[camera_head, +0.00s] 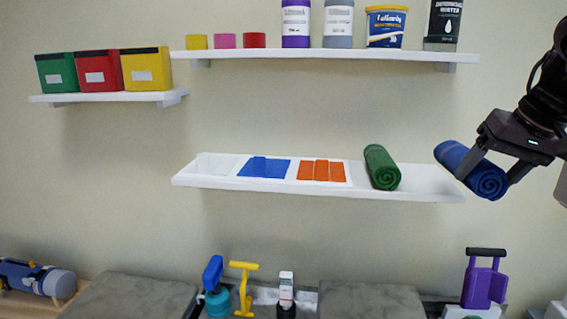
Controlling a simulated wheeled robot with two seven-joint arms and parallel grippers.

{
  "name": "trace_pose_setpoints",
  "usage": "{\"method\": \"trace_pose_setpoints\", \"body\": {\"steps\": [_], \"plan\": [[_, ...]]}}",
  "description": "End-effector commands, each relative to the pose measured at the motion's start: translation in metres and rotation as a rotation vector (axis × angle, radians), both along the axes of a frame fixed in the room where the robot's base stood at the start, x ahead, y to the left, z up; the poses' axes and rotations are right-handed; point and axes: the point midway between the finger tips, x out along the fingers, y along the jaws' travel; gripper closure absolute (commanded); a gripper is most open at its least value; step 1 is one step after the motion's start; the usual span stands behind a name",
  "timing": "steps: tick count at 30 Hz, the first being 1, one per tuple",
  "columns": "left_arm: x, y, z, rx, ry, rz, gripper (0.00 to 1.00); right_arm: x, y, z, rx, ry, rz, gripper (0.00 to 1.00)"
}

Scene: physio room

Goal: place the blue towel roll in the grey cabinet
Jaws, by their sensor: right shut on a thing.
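The blue towel roll (453,155) is in the air at the right, off the right end of the middle shelf. My right gripper (490,178) is shut on it, with one finger on each side. The roll is tilted, its spiral end facing me at the lower right. The grey cabinet cannot be made out in this view. My left gripper is not in view.
A green towel roll (381,167) lies on the middle white shelf (425,183), beside trays of blue and orange bands. An upper shelf (320,54) holds bottles and tubs. A left shelf (110,98) holds coloured boxes.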

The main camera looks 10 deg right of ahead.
Motion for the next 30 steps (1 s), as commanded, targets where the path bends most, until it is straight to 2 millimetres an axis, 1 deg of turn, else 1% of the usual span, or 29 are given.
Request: {"method": "trace_pose_setpoints", "body": {"steps": [3,7,11,12,14,17,18,20,21,23,26,30], "plan": [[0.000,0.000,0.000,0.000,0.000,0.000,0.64,-0.005,0.011,-0.014,0.002,-0.004,0.021,0.59],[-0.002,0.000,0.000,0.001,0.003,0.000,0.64,-0.012,0.030,-0.041,0.003,-0.003,0.051,0.59],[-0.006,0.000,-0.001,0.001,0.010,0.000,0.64,-0.025,0.059,-0.083,0.005,-0.003,0.099,0.59],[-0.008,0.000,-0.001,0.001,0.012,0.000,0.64,-0.029,0.070,-0.099,0.005,-0.001,0.114,0.59],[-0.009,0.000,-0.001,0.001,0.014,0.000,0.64,-0.035,0.086,-0.122,0.006,0.000,0.139,0.59],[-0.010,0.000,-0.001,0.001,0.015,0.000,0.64,-0.048,0.116,-0.165,0.006,0.001,0.185,0.59],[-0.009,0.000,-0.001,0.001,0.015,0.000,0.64,-0.054,0.128,-0.183,0.006,0.003,0.204,0.59],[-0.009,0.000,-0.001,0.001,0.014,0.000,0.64,-0.062,0.146,-0.210,0.005,0.007,0.231,0.59],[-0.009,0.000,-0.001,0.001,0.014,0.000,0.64,-0.067,0.157,-0.228,0.004,0.009,0.251,0.59],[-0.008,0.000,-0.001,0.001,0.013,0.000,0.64,-0.074,0.172,-0.251,0.001,0.012,0.274,0.59],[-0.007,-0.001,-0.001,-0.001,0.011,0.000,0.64,-0.080,0.190,-0.277,0.002,0.009,0.302,0.59],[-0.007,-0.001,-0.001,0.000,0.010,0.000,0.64,-0.085,0.205,-0.297,0.002,0.003,0.323,0.59]]}}
